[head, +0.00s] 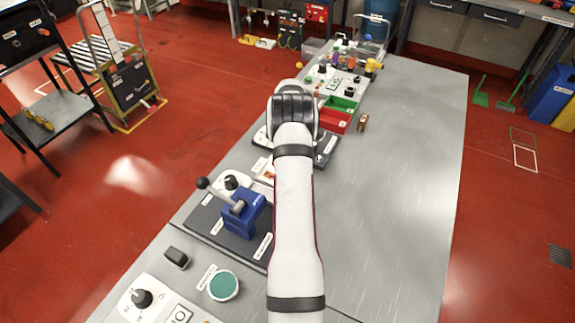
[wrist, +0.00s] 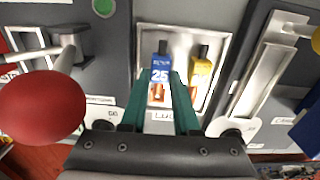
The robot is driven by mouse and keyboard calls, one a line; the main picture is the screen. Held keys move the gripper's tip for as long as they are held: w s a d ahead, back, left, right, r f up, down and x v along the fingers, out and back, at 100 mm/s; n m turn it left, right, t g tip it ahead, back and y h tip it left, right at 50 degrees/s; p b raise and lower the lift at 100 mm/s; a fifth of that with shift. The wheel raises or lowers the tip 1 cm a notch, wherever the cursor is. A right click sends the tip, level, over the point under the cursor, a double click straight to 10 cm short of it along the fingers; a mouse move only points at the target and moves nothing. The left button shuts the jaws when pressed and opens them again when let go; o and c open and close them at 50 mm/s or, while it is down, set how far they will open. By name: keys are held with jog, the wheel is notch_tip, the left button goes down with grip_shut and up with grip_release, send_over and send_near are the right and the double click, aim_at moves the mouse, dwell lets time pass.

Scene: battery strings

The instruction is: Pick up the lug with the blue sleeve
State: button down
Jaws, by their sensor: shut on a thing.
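The lug with the blue sleeve (wrist: 160,76) is marked 25 and has a dark upper end and a copper lower part. In the wrist view my gripper (wrist: 161,84) has its green fingers on either side of this lug, shut on it. The lug is over a shallow pale tray (wrist: 216,46); I cannot tell whether it still touches the tray. A lug with a yellow sleeve (wrist: 201,74) lies just right of the right finger. In the head view my arm hides the gripper and both lugs.
In the wrist view a red ball knob (wrist: 42,106) on a lever is close at left, and a metal bar fixture (wrist: 262,72) stands at right. In the head view a blue press (head: 243,212) and red bin (head: 335,121) stand near my arm. The bench's right side is clear.

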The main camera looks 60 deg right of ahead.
jog(key=shift+r, duration=0.15)
jog(key=shift+r, duration=2.4)
